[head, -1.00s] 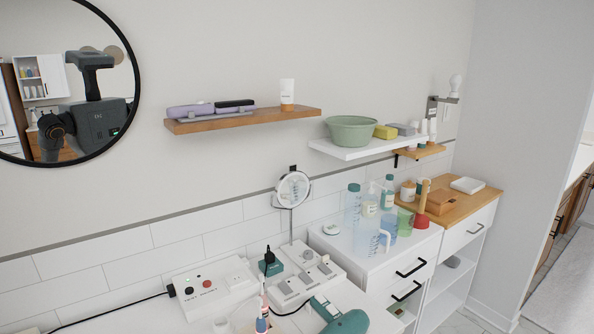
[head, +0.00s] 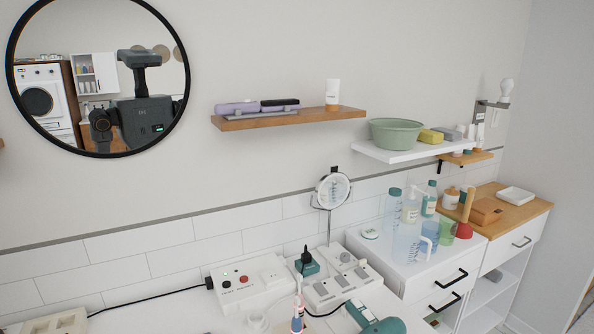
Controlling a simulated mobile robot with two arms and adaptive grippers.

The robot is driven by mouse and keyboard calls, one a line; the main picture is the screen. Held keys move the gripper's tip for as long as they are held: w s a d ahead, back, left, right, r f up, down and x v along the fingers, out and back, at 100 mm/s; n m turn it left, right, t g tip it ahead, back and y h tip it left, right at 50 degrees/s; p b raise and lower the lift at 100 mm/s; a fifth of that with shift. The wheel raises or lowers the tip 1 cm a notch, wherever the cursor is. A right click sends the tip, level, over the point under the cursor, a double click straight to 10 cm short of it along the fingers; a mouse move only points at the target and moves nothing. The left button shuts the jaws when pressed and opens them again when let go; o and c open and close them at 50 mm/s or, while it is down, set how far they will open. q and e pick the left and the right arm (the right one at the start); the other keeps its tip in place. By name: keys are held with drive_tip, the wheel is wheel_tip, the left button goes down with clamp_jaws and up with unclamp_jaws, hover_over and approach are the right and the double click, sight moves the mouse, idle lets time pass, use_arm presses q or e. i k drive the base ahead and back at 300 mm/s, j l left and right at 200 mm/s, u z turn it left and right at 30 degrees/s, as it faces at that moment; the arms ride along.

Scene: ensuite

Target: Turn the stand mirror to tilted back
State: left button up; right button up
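The stand mirror (head: 333,191) is a small round mirror with a thin metal frame on a slim post. It stands at the back of the white counter, against the tiled wall, behind a white board with switches. Its face points toward me and looks close to upright; the exact tilt is hard to tell. The foot of its post is hidden or too small to make out. Neither of my grippers is in view, and nothing touches the mirror.
A white box with buttons (head: 248,283), a switch board (head: 340,279) and a teal hairdryer-like object (head: 378,322) lie before the mirror. Bottles and jugs crowd the white cabinet (head: 385,262) to the right. A wooden shelf (head: 290,119) hangs above.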

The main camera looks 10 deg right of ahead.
sight(333, 189)
drive_tip(key=i+l+u, duration=0.1)
drive_tip(key=l+u, duration=0.15)
drive_tip(key=u, duration=0.15)
drive_tip(key=l+u, duration=0.3)
drive_tip(key=u, duration=0.15)
drive_tip(key=l+u, duration=0.4)
drive_tip(key=j, duration=0.1)
